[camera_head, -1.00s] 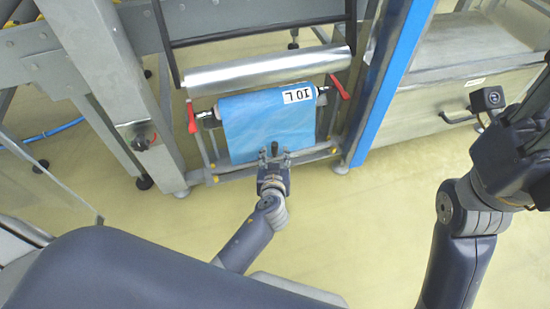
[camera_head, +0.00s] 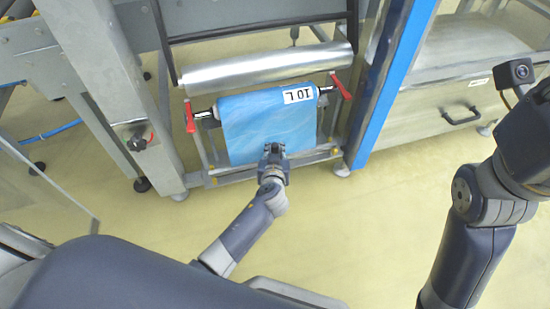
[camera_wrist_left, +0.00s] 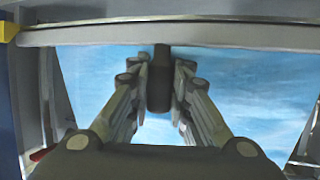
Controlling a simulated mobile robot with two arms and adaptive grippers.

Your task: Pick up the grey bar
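A short dark grey bar (camera_wrist_left: 160,78) stands upright between the fingers of my left gripper in the left wrist view, in front of a blue liner sheet. My left gripper (camera_head: 274,150) is at the lower edge of the blue liner roll (camera_head: 268,125) in the head view. Its fingers sit on both sides of the bar. A narrow gap shows on the bar's left, so the fingers look open around it. In the head view the gripper mostly hides the bar. My right arm is at the right edge, its fingers outside the picture.
A light grey rail (camera_wrist_left: 160,35) crosses the top of the left wrist view. A silver roller (camera_head: 265,68) lies above the liner, with red levers (camera_head: 190,115) at the liner's ends. A blue post (camera_head: 385,90) and a drawer cabinet (camera_head: 430,110) stand right. The floor in front is clear.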

